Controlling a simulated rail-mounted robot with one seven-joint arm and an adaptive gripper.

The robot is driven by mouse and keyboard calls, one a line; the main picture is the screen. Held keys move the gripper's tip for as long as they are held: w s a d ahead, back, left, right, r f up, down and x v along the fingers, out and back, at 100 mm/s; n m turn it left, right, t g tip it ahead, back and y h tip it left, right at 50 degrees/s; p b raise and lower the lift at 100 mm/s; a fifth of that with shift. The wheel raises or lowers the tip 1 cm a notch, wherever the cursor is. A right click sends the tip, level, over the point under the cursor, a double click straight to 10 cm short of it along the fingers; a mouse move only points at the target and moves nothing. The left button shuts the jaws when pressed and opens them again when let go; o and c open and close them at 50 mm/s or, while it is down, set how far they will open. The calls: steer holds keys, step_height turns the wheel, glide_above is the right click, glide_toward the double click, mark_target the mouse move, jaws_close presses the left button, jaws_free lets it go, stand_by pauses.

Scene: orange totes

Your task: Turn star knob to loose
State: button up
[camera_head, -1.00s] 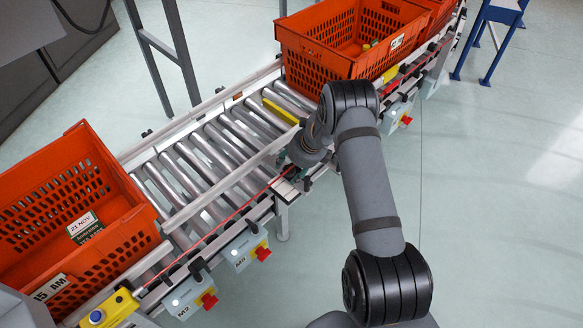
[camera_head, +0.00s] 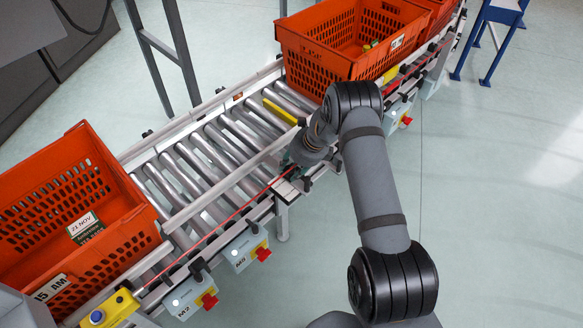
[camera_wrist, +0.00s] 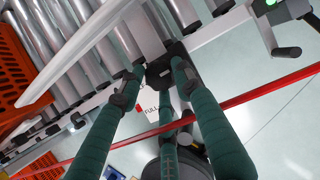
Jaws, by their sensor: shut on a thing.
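The star knob (camera_wrist: 166,72) looks black and lies at the far ends of my fingers in the wrist view, beside the conveyor rail. My gripper (camera_wrist: 158,78) has green fingers with dark tips, which close around the knob from both sides; a third finger reaches up from below. My fingers partly cover the knob, so its exact turn cannot be told. In the head view my gripper (camera_head: 291,166) is at the near conveyor rail, mostly hidden by my wrist.
Orange totes stand on the roller conveyor (camera_head: 195,165), one at the left (camera_head: 130,215) and one at the top (camera_head: 310,62). A red cord (camera_wrist: 270,92) runs along the rail close to my fingers. Grey boxes with red knobs (camera_head: 192,297) hang below the rail.

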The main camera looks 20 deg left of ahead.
mark_target(290, 170)
steer(key=o, duration=1.1)
steer(key=v, duration=1.2)
steer(key=x, duration=1.2)
steer(key=shift+a+f+m, duration=0.1)
steer(key=shift+m, duration=0.4)
steer(key=shift+s+d+r+t, duration=0.1)
steer(key=shift+d+r+t, duration=0.1)
steer(key=shift+r, duration=0.3)
steer(key=shift+s+d+r+t, duration=0.1)
steer(key=shift+d+r, duration=0.1)
steer(key=shift+r, duration=0.3)
steer(key=shift+d+r, duration=0.25)
steer(key=shift+r, duration=0.25)
